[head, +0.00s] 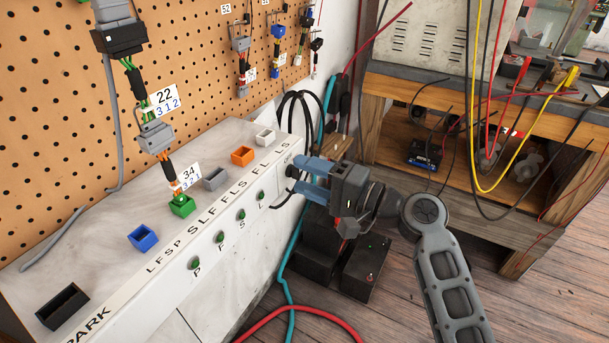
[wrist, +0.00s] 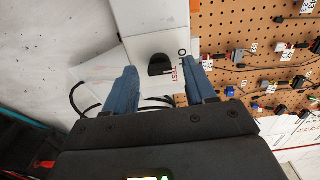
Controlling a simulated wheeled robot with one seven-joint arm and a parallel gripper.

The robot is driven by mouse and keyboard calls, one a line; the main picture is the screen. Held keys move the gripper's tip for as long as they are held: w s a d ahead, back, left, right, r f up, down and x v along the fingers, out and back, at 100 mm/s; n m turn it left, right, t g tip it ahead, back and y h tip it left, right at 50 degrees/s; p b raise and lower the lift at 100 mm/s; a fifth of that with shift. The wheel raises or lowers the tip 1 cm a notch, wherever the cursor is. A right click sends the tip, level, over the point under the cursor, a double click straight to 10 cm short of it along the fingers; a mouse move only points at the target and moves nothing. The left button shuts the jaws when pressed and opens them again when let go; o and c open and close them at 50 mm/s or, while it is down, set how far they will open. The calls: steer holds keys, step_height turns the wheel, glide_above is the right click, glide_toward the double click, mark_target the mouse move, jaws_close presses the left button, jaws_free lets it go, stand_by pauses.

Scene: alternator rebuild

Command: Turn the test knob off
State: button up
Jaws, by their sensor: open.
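The black test knob (wrist: 159,65) is on a white panel face in the wrist view, with the red word TEST and black lettering printed beside it. My gripper (wrist: 160,80) is open, and the knob shows in the gap between its two blue fingers. In the head view my gripper (head: 302,177) is at the right end of the white bench, its fingers pointing at the end of the panel. A dark part that looks like the knob (head: 291,171) shows just beyond the fingertips there. I cannot tell whether the fingers touch it.
The white bench (head: 90,240) carries coloured sockets and several green buttons along its front. A pegboard (head: 180,50) with hanging connectors stands behind. Black boxes (head: 340,262) and loose cables lie on the floor below my gripper. A wooden workbench (head: 450,170) stands at right.

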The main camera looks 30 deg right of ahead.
steer(key=v, duration=0.7)
steer(key=shift+f, duration=0.1)
steer(key=s+f+n+g+h+p, duration=0.15)
steer(key=s+f+h, duration=0.3)
steer(key=s, duration=0.55)
steer(key=s+f+n+h+p, duration=0.15)
steer(key=s+f+h, duration=0.3)
steer(key=s, duration=0.45)
steer(key=s+a+r+n+t+h+p, duration=0.1)
steer(key=s+a+r+n+p, duration=0.2)
steer(key=s+r+n, duration=0.5)
steer(key=s+a+r, duration=0.1)
steer(key=s+r, duration=0.4)
steer(key=s, duration=0.4)
steer(key=shift+s+a+r+p, duration=0.2)
steer(key=shift+r+p, duration=0.15)
steer(key=shift+r, duration=0.05)
